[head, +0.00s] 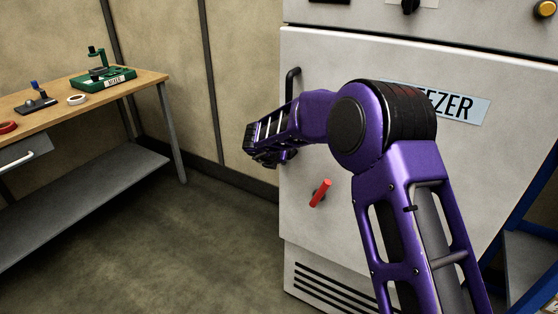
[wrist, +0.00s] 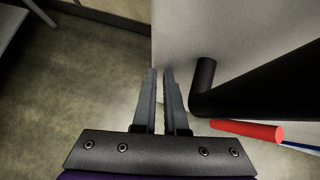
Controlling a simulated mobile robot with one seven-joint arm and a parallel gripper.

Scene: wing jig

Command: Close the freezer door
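The freezer door (head: 330,225) is a pale panel with a partly hidden label reading "...EEZER" (head: 462,104). It looks flush or nearly flush with the cabinet; a small gap cannot be ruled out. A black bar handle (head: 292,84) is near its left edge, partly hidden by my arm, and a red lever (head: 320,193) sits below, tilted. In the wrist view, the handle (wrist: 205,82) and red lever (wrist: 246,130) lie right of my fingers. My gripper (wrist: 160,72) has its fingers close together with only a thin gap and nothing between them, by the door's left edge.
A wooden workbench (head: 50,98) stands at left with a green mixer (head: 100,75), tape rolls and a small tool on top. The floor (head: 165,240) between bench and freezer is clear. A blue-framed rack (head: 525,215) stands at right.

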